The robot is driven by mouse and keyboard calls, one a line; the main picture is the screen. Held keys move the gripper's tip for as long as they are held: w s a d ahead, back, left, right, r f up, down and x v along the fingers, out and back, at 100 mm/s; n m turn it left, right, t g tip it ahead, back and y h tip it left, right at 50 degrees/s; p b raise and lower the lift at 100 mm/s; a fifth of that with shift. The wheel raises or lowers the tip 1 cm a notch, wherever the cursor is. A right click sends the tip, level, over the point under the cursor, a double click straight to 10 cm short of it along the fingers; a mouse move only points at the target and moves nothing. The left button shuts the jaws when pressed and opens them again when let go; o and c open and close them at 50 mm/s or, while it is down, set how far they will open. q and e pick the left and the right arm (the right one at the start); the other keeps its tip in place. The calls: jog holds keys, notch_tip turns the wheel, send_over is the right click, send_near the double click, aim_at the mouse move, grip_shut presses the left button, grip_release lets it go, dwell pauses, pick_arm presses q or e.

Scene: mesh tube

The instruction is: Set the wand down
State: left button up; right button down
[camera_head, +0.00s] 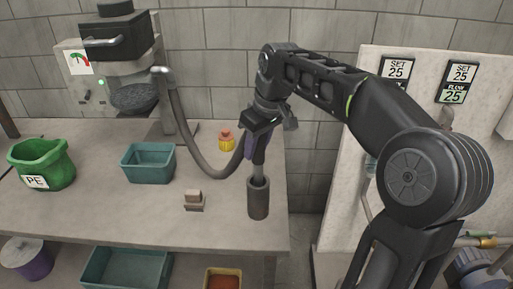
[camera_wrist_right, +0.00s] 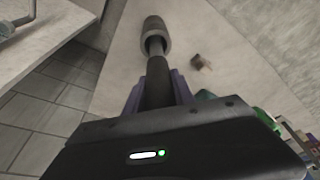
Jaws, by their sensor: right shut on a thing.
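My right gripper (camera_head: 257,142) is shut on the wand, a dark rod (camera_head: 259,164) held roughly upright above the table's right end. In the right wrist view the gripper's purple fingers (camera_wrist_right: 157,88) stand on either side of the rod (camera_wrist_right: 158,70). The rod's lower end goes into the open top of a grey-brown cylindrical holder (camera_head: 258,202), also in the right wrist view (camera_wrist_right: 153,28). The holder hides how deep the tip sits. A grey hose (camera_head: 190,140) runs from the machine to the wand. My left gripper is not in view.
On the table (camera_head: 110,215) are a small brown block (camera_head: 194,200), a yellow-and-red item (camera_head: 226,141), a teal bin (camera_head: 148,163) and a green bag (camera_head: 42,165). A machine (camera_head: 118,45) stands behind. A panel with SET signs (camera_head: 398,68) is at right.

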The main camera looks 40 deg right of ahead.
jog(key=shift+f, duration=0.15)
jog(key=shift+f, duration=0.25)
jog(key=c, duration=1.1)
grip_release()
jog(key=shift+o, duration=0.2)
jog(key=shift+r, duration=0.1)
